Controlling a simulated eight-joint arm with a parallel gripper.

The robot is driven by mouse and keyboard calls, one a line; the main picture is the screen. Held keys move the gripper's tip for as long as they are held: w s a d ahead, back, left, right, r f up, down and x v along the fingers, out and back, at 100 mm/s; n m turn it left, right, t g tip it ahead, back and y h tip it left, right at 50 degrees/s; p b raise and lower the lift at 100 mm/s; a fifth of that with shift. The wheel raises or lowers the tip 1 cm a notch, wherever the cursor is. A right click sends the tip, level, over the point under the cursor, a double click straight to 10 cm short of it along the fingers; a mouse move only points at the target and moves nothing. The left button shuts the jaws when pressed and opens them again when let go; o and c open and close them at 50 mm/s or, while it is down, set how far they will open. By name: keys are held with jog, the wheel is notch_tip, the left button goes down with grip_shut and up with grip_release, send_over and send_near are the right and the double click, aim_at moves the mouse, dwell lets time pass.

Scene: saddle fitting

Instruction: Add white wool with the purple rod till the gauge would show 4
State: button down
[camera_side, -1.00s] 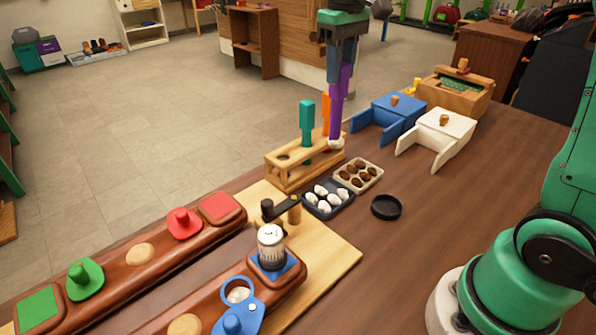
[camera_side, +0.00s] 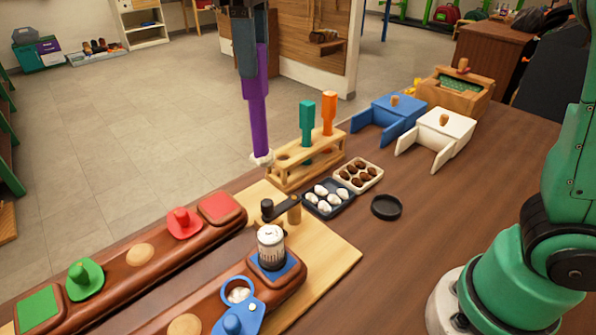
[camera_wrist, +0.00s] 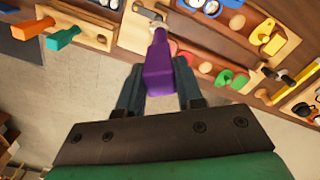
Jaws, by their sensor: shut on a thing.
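My gripper (camera_side: 250,68) is shut on the purple rod (camera_side: 259,115) and holds it upright, tip down, in the air left of the wooden rack (camera_side: 300,170). A small white tuft sits at the rod's lower tip (camera_side: 262,159). In the wrist view the purple rod (camera_wrist: 158,68) stands between the fingers. A dark tray (camera_side: 318,212) holds several white wool tufts (camera_side: 321,190). A white cylinder with dark marks (camera_side: 271,243), possibly the gauge, stands on a blue square at the end of the near brown beam. I cannot read its marks.
The rack holds a teal rod (camera_side: 307,122) and an orange rod (camera_side: 328,112). A pale tray (camera_side: 376,180) holds brown tufts. A black dish (camera_side: 386,207), a dark post with an arm (camera_side: 280,210) and a blue ring piece (camera_side: 252,307) stand nearby. Table right of the dish is clear.

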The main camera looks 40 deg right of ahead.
jog(key=s+a+n, duration=0.5)
jog(key=s+a, duration=0.2)
jog(key=a, duration=0.3)
notch_tip(320, 180, down, 10)
jog(key=shift+w+a, duration=0.15)
jog(key=shift+a, duration=0.1)
jog(key=shift+f, duration=1.85)
dwell(1.3)
notch_tip(320, 180, up, 8)
dwell(0.9)
